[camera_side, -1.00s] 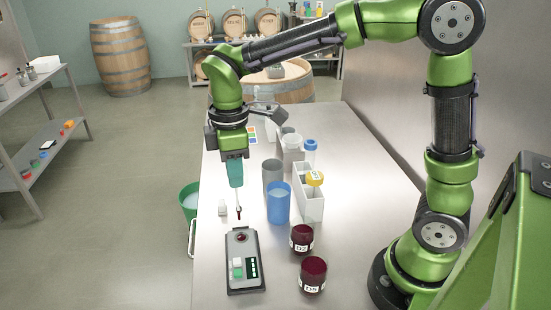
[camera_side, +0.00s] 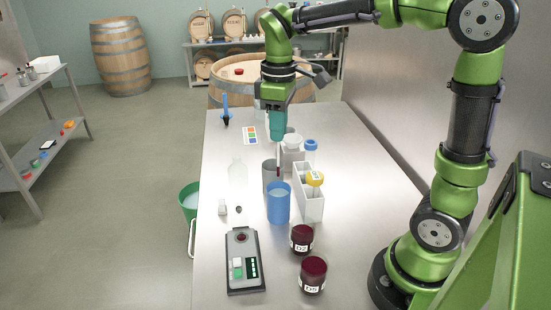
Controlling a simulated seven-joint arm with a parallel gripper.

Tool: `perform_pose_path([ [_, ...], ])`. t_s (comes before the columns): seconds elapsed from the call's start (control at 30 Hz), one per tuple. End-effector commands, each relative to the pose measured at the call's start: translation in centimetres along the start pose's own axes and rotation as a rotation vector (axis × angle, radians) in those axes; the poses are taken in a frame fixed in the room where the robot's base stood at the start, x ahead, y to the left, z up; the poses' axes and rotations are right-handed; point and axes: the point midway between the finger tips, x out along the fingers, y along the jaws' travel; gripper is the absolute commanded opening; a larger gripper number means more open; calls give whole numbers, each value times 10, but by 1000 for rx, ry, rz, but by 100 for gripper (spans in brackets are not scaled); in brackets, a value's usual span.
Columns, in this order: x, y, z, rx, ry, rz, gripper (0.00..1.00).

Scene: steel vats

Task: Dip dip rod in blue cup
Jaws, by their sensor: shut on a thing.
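My gripper (camera_side: 277,105) is shut on the teal handle of the dip rod (camera_side: 276,126). The rod hangs upright, its thin shaft pointing down to a dark tip. The blue cup (camera_side: 279,207) stands upright on the steel table. The blue cup holds something pale, partly visible at the top.
A grey cup (camera_side: 269,179) stands right behind the blue cup. A white rack (camera_side: 312,206) with a yellow-capped tube is to the right. Two dark red jars (camera_side: 302,239) and a device (camera_side: 244,275) are in front. A clear bottle (camera_side: 238,176) stands left.

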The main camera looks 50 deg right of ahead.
Motion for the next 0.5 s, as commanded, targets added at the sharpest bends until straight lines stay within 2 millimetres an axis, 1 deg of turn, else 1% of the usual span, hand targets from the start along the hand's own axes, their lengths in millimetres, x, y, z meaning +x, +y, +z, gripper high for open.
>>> perform_pose_path([
  [0.3,-1,2,1,9,0,-1,0],
  [0.5,7,1,2,7,-2,-2,0],
])
